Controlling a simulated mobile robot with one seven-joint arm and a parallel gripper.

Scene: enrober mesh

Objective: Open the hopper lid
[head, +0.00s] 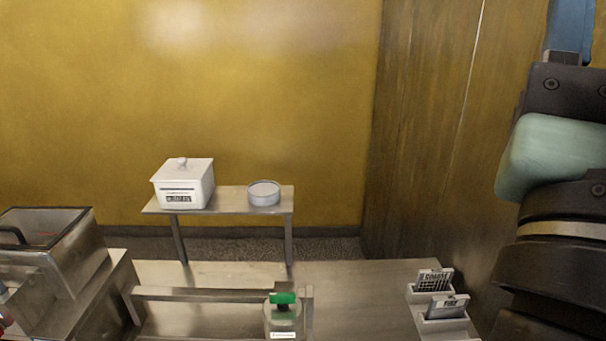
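A steel box like a hopper (80,254) stands at the far left, cut off by the frame edge. Its top (50,222) looks dark or see-through, with a black handle (10,236) at the left. I cannot tell for sure whether this top is a shut lid. A white box (185,192) with a knobbed lid (184,168) stands on the small rear table; its lid is on. My arm fills the right edge, but my gripper is not in view.
The small rear table (228,198) also holds a round pale tin (264,193). On the steel bench (370,285) are a raised rail (200,294), a green-topped clear container (283,315) and two card holders (440,300). The bench between rail and holders is clear.

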